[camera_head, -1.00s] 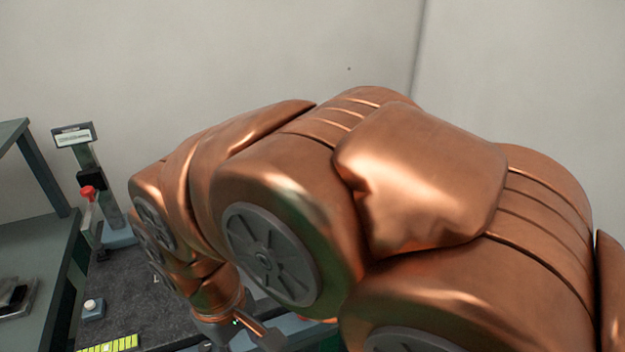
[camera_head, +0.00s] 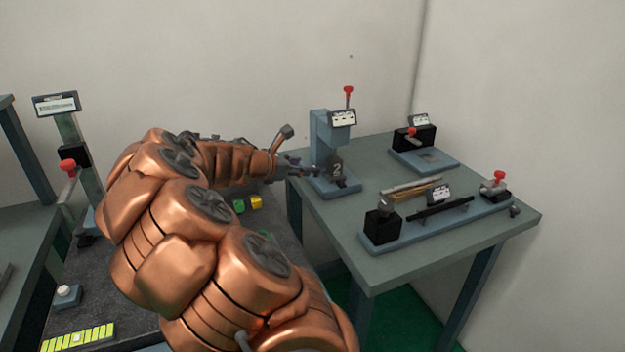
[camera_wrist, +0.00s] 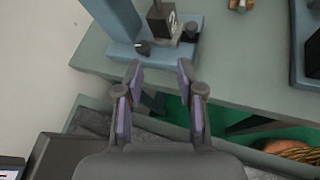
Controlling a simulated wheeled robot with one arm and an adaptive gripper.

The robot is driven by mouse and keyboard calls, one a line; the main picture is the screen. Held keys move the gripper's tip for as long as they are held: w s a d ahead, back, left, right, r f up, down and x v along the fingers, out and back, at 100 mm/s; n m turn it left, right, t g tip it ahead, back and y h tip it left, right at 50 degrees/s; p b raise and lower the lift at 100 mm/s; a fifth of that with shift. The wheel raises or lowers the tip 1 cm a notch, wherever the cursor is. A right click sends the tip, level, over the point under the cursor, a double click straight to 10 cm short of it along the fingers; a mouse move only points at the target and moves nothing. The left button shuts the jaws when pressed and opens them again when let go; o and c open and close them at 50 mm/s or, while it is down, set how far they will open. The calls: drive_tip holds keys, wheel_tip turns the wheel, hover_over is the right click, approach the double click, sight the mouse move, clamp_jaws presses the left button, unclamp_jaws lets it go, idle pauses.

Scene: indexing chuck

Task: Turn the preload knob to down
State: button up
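A blue upright fixture (camera_head: 322,132) with a dark block marked 2 (camera_head: 337,168) stands on the grey-green table. In the wrist view, its blue base (camera_wrist: 165,54) carries a small round black knob with a pale mark (camera_wrist: 143,47), and another small dark knob (camera_wrist: 191,29) sits by the block. I cannot tell from labels which is the preload knob. My gripper (camera_wrist: 159,70) is open and empty, its fingers pointing at the base, apart from the black knob. In the head view, my gripper (camera_head: 308,170) is just left of the fixture.
The same table (camera_head: 385,272) holds a long blue fixture (camera_head: 430,232) in front and a smaller one with a red-topped lever (camera_head: 425,160) behind. A red lever (camera_head: 348,91) tops the upright fixture. Left is a dark bench with a green block (camera_head: 239,206) and a yellow block (camera_head: 256,202).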

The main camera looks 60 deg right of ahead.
sight(315, 169)
drive_tip(key=shift+w+d+f+n+t, duration=0.15)
drive_tip(key=shift+w+d+f+n, duration=0.4)
drive_tip(key=shift+d+f, duration=0.95)
drive_tip(key=shift+w+d+f+n+t, duration=0.1)
drive_tip(key=shift+w+d+f+n, duration=0.2)
drive_tip(key=shift+d+f+n, duration=1.15)
drive_tip(key=shift+w+d+f+m+t, duration=0.15)
drive_tip(key=shift+w+d+f, duration=0.35)
drive_tip(key=shift+d, duration=1.95)
clamp_jaws()
